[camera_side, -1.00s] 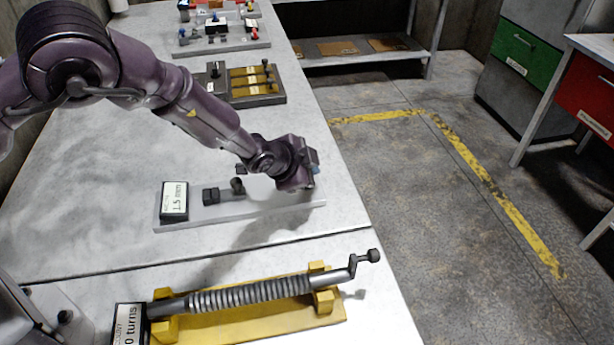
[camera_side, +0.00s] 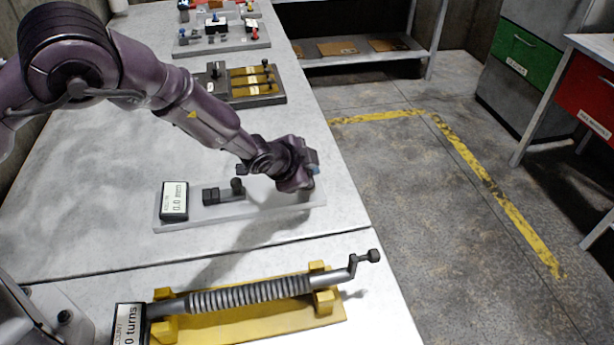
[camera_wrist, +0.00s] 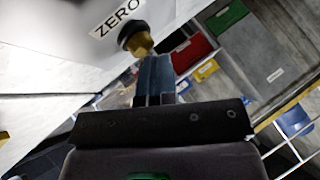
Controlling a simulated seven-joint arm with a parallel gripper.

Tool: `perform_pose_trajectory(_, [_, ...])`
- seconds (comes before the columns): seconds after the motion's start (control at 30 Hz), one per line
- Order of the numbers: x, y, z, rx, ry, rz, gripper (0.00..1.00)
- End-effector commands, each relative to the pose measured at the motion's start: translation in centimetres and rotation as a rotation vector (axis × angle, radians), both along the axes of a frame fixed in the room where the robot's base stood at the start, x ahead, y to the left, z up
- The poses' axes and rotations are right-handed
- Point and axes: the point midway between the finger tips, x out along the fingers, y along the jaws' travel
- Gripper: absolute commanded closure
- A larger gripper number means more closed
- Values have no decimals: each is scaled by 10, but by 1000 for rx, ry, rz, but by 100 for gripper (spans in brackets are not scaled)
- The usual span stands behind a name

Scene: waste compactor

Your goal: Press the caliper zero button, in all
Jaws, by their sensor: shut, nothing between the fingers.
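The caliper zero button shows in the wrist view as a dark-rimmed cap on a brass-coloured stem (camera_wrist: 138,42), beside a white label reading ZERO (camera_wrist: 116,18). My gripper (camera_wrist: 153,75) is shut and empty, with its fingertips close to the button; I cannot tell if they touch. In the side view, my gripper (camera_side: 312,170) is over the right end of the pale caliper base plate (camera_side: 250,212) and hides the button. The caliper display (camera_side: 174,201) at the plate's left end reads 0.0 mm. A dark sliding piece (camera_side: 222,193) sits right of it.
A yellow stand (camera_side: 250,322) with a ribbed screw and crank (camera_side: 366,257) lies in front. A block with yellow strips (camera_side: 246,82) and a grey board with coloured knobs (camera_side: 220,45) stand behind. The bench edge drops off to the right.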

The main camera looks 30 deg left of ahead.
Motion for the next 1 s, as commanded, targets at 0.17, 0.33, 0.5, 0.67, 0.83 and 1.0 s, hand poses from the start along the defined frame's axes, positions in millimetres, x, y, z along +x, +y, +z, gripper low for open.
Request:
perform_pose_trajectory(0.17, [0, 0, 10, 0, 0, 0, 100])
perform_pose_trajectory(0.33, [0, 0, 13, 0, 1, 0, 100])
perform_pose_trajectory(0.5, [0, 0, 13, 0, 1, 0, 100])
perform_pose_trajectory(0.67, [0, 0, 21, -1, -1, -1, 100])
perform_pose_trajectory(0.83, [0, 0, 39, -1, -2, -1, 100])
perform_pose_trajectory(1.0, [0, 0, 55, -1, -1, -1, 100])
